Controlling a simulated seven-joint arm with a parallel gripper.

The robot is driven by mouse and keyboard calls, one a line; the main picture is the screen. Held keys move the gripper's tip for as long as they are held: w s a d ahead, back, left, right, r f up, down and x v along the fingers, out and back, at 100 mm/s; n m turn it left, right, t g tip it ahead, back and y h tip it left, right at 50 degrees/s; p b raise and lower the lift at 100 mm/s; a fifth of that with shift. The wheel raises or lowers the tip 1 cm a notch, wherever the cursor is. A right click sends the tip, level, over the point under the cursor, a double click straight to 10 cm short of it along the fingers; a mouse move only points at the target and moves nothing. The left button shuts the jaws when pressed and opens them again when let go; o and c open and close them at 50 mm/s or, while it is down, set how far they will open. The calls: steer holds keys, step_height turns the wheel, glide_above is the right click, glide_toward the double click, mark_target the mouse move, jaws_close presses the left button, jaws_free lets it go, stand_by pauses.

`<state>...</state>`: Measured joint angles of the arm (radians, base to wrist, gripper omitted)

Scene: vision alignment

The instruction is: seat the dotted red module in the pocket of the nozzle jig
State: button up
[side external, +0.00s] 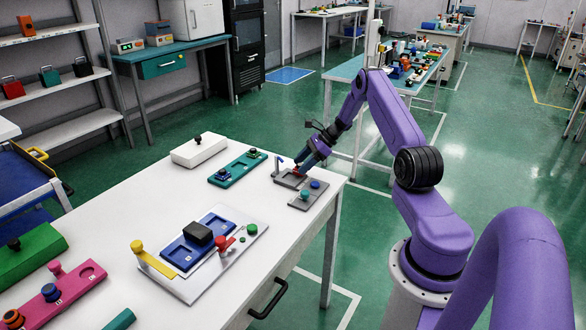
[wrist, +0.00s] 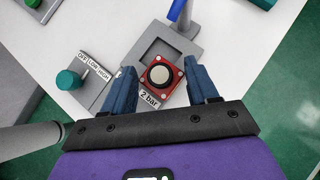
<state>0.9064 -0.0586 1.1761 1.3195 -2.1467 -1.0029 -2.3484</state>
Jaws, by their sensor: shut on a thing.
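The red module (wrist: 144,90) has pale corner dots and a round cream top in a dark ring. My gripper (wrist: 162,82) is shut on it, with one blue finger on each side. I cannot tell how high the module is over the pocket.
A grey plate with teal and blue knobs (side external: 307,195) sits beside the jig. A teal fixture (side external: 236,168) and a white box (side external: 199,150) stand to the left. A pale board with blue trays (side external: 178,283) lies nearer. The white table has bare room between them.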

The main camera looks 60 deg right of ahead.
steer(key=w+a, duration=0.1)
steer(key=w+a+f, duration=0.1)
steer(key=shift+w+a, duration=0.25)
steer(key=shift+a, duration=0.1)
steer(key=shift+f, duration=0.25)
steer(key=shift+f, duration=0.1)
steer(key=o, duration=1.1)
steer(key=shift+c, duration=0.2)
